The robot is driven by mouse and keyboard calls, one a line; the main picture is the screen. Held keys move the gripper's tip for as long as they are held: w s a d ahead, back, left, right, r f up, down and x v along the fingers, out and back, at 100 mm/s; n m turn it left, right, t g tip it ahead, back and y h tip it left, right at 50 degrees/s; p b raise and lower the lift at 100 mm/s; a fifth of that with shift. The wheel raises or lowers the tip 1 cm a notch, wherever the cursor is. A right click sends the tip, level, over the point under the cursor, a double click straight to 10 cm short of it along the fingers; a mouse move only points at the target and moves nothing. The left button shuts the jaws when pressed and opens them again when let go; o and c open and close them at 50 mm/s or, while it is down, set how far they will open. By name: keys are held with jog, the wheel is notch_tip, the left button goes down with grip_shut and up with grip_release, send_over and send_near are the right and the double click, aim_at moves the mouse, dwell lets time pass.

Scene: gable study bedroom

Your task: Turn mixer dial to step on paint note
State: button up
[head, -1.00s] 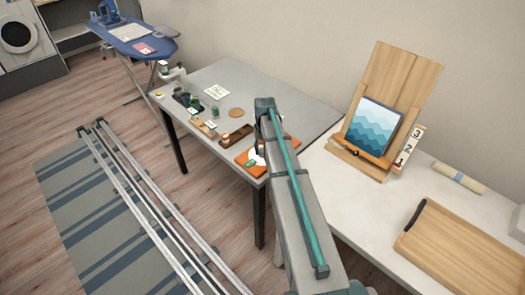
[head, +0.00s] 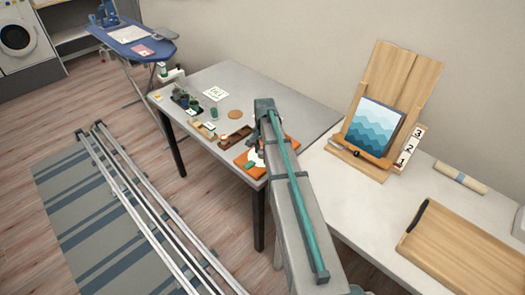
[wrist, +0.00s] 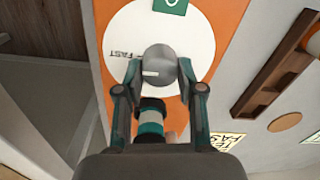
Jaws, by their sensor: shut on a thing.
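The mixer (head: 243,158) is an orange unit at the near edge of the grey table, partly hidden by my arm. In the wrist view its orange body (wrist: 222,22) carries a white dial plate (wrist: 118,30) with the word FAST at left and a green badge above. The grey round dial (wrist: 160,60) has a white mark at its lower left, turned toward the FAST side. My gripper (wrist: 160,70) is shut on the dial, one finger on each side. A white note card (head: 215,94) lies farther back on the table; its writing is too small to read.
A brown tray (head: 235,137), a round tan coaster (head: 235,114) and several small pots share the table. A counter at right holds an easel (head: 390,110) and a wooden board (head: 455,245). An ironing board (head: 135,38) stands behind at left.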

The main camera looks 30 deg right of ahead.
dwell(0.3)
jog(key=o, duration=1.1)
jog(key=shift+o, duration=0.2)
jog(key=shift+r, duration=0.15)
notch_tip(320, 180, up, 12)
jog(key=shift+s, duration=0.15)
jog(key=shift+d, duration=0.1)
